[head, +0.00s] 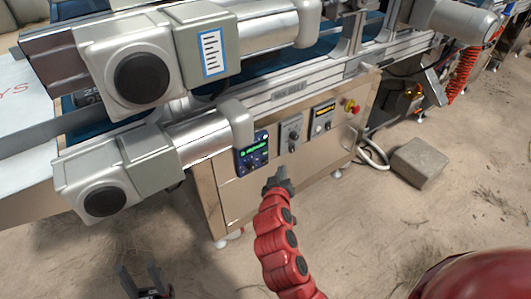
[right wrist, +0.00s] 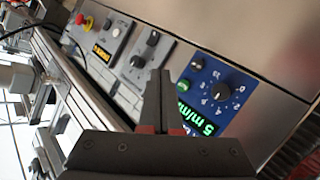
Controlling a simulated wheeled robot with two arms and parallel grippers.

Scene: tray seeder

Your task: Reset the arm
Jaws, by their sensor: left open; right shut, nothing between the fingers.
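My right gripper (head: 281,177) is at the end of the red arm in the head view, in front of the machine's metal cabinet (head: 240,200). Its fingers are shut with nothing between them. In the right wrist view the closed fingertips (right wrist: 159,78) point toward the control panels; I cannot tell whether they touch. The blue panel (head: 252,153) has a green display, which reads "5 m/min" in the right wrist view (right wrist: 205,122). My left gripper (head: 141,278) is open and empty at the bottom left of the head view, over the floor.
A grey knob panel (head: 292,134), a panel with a yellow display (head: 323,119) and a red stop button (head: 351,105) sit along the cabinet. Motors (head: 130,75) and the conveyor frame jut out above left. A stone block (head: 420,162) lies right. The floor in front is open.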

